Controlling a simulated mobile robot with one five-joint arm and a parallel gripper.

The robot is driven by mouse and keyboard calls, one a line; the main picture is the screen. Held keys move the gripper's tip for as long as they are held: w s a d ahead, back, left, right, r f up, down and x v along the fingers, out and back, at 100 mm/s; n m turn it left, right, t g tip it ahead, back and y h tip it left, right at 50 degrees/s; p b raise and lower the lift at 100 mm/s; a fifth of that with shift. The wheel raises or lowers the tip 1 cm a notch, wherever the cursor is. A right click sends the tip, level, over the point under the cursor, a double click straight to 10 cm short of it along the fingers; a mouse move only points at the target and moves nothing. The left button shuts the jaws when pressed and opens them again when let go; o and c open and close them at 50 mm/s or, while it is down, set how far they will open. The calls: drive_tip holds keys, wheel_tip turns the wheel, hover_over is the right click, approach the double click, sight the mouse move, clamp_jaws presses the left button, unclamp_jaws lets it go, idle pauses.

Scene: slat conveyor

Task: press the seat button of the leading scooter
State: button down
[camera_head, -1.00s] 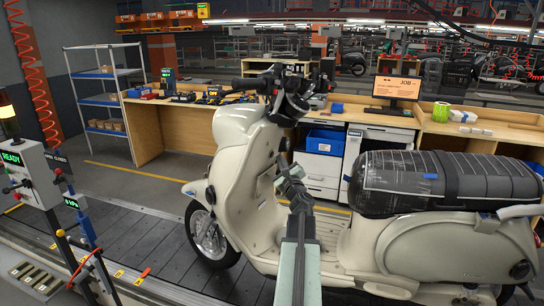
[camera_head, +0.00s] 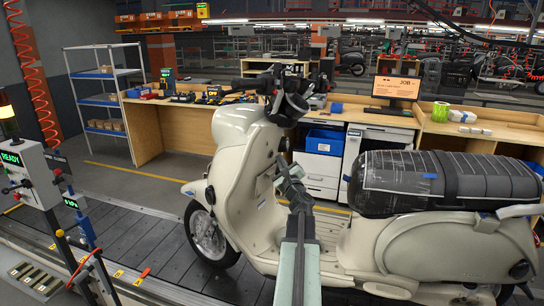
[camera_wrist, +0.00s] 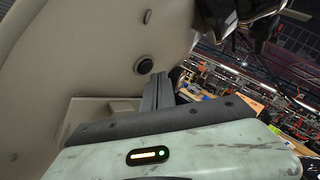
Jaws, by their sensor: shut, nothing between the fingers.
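The cream scooter (camera_head: 400,250) stands on the slat conveyor, its front wheel to the left and its dark seat (camera_head: 440,180) wrapped in film. My gripper (camera_head: 281,160) reaches up in front of the inner side of its leg shield (camera_head: 240,185), below the handlebar. In the wrist view my gripper (camera_wrist: 160,76) is shut and empty. A round dark button (camera_wrist: 144,64) on the cream panel shows just beyond and left of its fingertips. I cannot tell whether the fingertips touch it. I cannot make out that button clearly in the head view.
The handlebar (camera_head: 290,100) overhangs my gripper. A control box reading READY (camera_head: 25,180) stands at the left. A workbench with drawers (camera_head: 325,170) and a monitor (camera_head: 396,88) is behind the scooter. The conveyor slats (camera_head: 140,235) left of the front wheel are clear.

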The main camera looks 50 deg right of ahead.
drive_tip(key=shift+w, duration=0.15)
drive_tip(key=shift+w+r, duration=0.1)
drive_tip(key=shift+w, duration=0.2)
drive_tip(key=shift+w+a+r, duration=0.1)
drive_tip(key=shift+w, duration=0.35)
idle(1.0)
drive_tip(key=shift+s+f, duration=0.2)
drive_tip(key=shift+s, duration=0.7)
drive_tip(key=s, duration=0.3)
drive_tip(key=s+f+b, duration=0.1)
drive_tip(key=shift+s+d, duration=0.4)
